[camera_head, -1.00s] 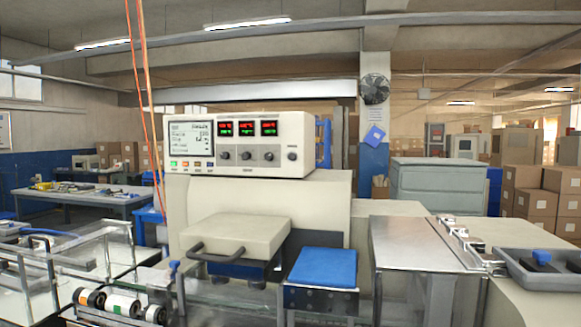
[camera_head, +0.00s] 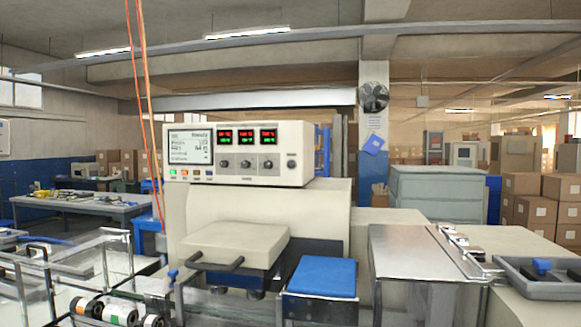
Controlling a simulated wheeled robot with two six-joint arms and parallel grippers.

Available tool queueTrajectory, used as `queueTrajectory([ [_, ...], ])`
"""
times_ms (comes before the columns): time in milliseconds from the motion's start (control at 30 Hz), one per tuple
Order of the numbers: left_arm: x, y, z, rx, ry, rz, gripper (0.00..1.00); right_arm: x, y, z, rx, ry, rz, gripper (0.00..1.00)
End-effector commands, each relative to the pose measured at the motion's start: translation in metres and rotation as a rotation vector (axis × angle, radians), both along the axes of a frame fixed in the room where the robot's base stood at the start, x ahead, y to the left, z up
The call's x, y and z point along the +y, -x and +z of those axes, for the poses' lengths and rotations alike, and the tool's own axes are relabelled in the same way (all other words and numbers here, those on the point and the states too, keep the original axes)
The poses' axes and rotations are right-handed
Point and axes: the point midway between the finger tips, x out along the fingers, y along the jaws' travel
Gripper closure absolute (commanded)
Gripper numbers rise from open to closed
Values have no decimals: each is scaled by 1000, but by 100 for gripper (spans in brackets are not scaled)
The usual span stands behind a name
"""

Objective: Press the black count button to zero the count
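The control console (camera_head: 240,150) is a cream box on top of the wrapper machine, facing me. Its pale screen (camera_head: 191,144) is at the left, with text too small to read. Below the screen is a row of small buttons: a green one (camera_head: 172,172), an orange-red one (camera_head: 184,172), a dark brownish one (camera_head: 196,173) and a blue one (camera_head: 208,173). Several dark round controls (camera_head: 246,164) sit under three red and green displays (camera_head: 247,136). I cannot tell which dark control is the count button. Neither of my grippers is in view.
A cream block with a dark handle (camera_head: 236,244) and a blue pad (camera_head: 322,276) stand in front below the console. A metal table (camera_head: 415,250) and grey tray (camera_head: 550,284) are at right. Rails and rollers (camera_head: 118,311) are at lower left. Orange cords (camera_head: 147,100) hang left of the console.

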Motion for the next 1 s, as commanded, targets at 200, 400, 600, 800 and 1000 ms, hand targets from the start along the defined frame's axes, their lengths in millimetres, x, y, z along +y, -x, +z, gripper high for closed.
queueTrajectory([
  [200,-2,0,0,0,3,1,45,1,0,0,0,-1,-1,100],
  [400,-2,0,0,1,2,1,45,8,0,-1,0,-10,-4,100],
  [600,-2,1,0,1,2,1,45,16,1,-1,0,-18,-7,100],
  [800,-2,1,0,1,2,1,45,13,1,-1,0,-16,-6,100],
  [1000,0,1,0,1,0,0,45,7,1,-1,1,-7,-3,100],
])
